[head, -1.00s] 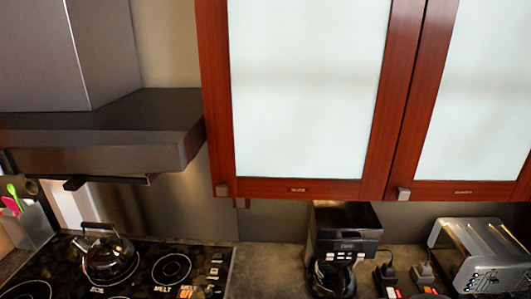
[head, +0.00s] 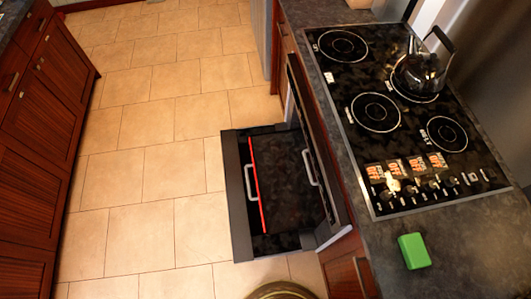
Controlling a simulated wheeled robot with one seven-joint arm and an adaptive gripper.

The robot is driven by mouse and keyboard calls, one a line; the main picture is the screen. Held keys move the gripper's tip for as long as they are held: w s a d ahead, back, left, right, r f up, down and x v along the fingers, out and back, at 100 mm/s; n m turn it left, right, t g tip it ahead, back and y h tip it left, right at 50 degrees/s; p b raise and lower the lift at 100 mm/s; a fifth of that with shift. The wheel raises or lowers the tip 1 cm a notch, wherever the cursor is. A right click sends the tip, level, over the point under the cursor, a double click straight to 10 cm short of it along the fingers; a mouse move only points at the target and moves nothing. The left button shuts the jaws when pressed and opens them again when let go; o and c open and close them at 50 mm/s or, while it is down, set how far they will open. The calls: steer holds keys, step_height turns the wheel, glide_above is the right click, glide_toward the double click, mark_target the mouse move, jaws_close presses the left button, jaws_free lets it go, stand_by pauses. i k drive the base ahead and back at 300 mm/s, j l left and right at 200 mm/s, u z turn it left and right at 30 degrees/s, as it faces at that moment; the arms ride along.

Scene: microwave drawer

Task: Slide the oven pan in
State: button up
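One pale handle (head: 250,183) shows near the door's outer edge and another (head: 311,168) nearer the oven front. The oven's inside is hidden from this angle. My gripper is not in view.
The stove top (head: 395,130) carries a kettle (head: 420,72) at its back. A green block (head: 414,251) lies on the near counter. Wooden cabinets (head: 35,160) line the left. Tiled floor (head: 150,150) between them and the oven door is clear.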

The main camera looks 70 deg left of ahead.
mark_target(288, 201)
steer(key=u, duration=2.75)
steer(key=j, duration=0.35)
steer(key=k+j, duration=0.15)
steer(key=j, duration=0.25)
steer(key=j+z, duration=0.3)
steer(key=j, duration=0.75)
steer(key=j+z, duration=0.25)
steer(key=j, duration=0.8)
steer(key=i+j+z, duration=0.2)
steer(key=i+j, duration=0.2)
steer(key=i+j+z, duration=0.2)
steer(key=i+j, duration=0.2)
steer(key=i+j+z, duration=0.2)
steer(key=j, duration=0.35)
steer(key=i+j+z, duration=0.15)
steer(key=i, duration=0.75)
